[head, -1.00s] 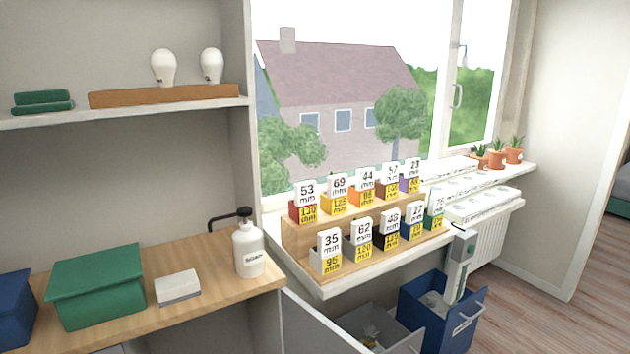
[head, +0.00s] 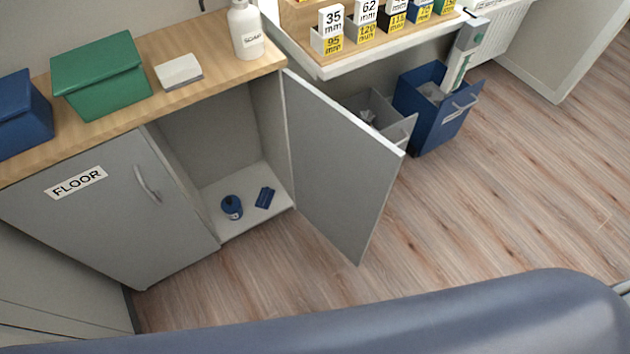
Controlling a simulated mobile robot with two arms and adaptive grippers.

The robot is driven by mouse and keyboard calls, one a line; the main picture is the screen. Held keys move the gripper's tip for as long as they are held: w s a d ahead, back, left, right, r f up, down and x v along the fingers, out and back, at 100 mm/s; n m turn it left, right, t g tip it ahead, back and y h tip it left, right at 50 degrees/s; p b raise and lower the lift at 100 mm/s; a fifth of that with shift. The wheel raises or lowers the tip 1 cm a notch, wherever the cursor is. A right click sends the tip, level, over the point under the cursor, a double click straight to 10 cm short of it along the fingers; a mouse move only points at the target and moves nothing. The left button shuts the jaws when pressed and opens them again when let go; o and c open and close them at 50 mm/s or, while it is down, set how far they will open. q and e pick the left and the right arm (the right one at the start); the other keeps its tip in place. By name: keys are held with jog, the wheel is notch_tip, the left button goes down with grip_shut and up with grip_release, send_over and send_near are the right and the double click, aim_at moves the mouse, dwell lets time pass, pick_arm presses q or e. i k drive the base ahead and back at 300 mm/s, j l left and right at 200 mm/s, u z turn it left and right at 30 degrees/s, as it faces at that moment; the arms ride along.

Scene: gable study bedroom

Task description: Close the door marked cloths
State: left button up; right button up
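A grey cabinet door (head: 338,170) stands wide open in the head view, hinged at the right side of an open compartment (head: 215,130). Its inner face is toward me and no label shows on it, so I cannot read whether it is marked cloths. Inside the compartment, a dark blue round container (head: 231,207) and a flat blue item (head: 265,197) sit on the bottom. To the left, a shut door (head: 115,215) is marked FLOOR. Neither gripper is in view.
A blue bin (head: 437,118) and a grey bin (head: 378,112) stand behind the open door. The wooden floor (head: 490,215) to the right is clear. The counter above holds a green box (head: 102,75), a blue box (head: 20,115), a white block (head: 179,71) and a soap bottle (head: 246,32).

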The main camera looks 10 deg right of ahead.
aim_at(345, 171)
jog(key=i+l+u, duration=0.1)
jog(key=l+u, duration=0.3)
jog(key=i+l+u, duration=0.1)
jog(key=l+u, duration=0.55)
jog(key=u, duration=0.15)
jog(key=l+u, duration=0.45)
jog(key=k+l, duration=0.1)
jog(key=l, duration=0.3)
jog(key=k+l, duration=0.1)
jog(key=l, duration=0.3)
jog(key=k+l+u, duration=0.1)
jog(key=l, duration=0.3)
jog(key=k+l, duration=0.15)
jog(key=l, duration=0.25)
